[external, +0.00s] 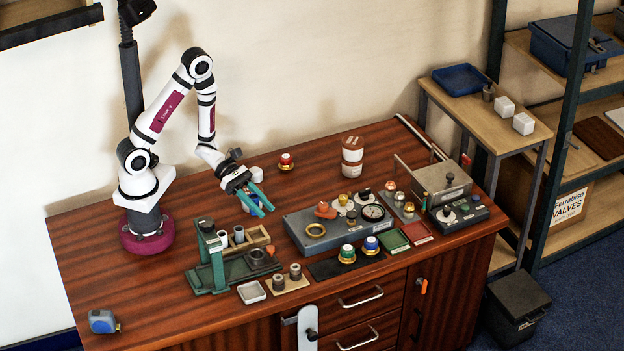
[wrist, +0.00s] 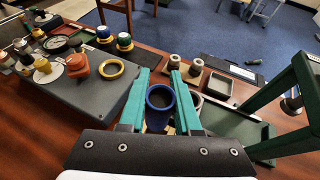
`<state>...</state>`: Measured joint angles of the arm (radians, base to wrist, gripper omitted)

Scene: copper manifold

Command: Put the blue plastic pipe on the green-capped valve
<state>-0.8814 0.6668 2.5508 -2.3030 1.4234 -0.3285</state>
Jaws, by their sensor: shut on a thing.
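My gripper (external: 262,203) has teal fingers and is shut on the blue plastic pipe (external: 252,203), held above the bench left of the grey manifold block. In the wrist view the pipe (wrist: 160,97) is between the fingers (wrist: 160,78), its open round end facing the camera. The green-capped valve (external: 347,254) stands on a dark strip at the bench front, right of the gripper and apart from it. It also shows at the upper left in the wrist view (wrist: 124,42). The blue-capped valve (external: 371,245) stands beside it.
The grey manifold block (external: 310,234) carries a brass ring, knobs and a gauge. A green press-like stand (external: 208,258) and a wooden rack with grey pipes (external: 262,238) are at the left. A cup (external: 352,157) and red-capped valve (external: 286,162) stand behind. The bench's left front is mostly clear.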

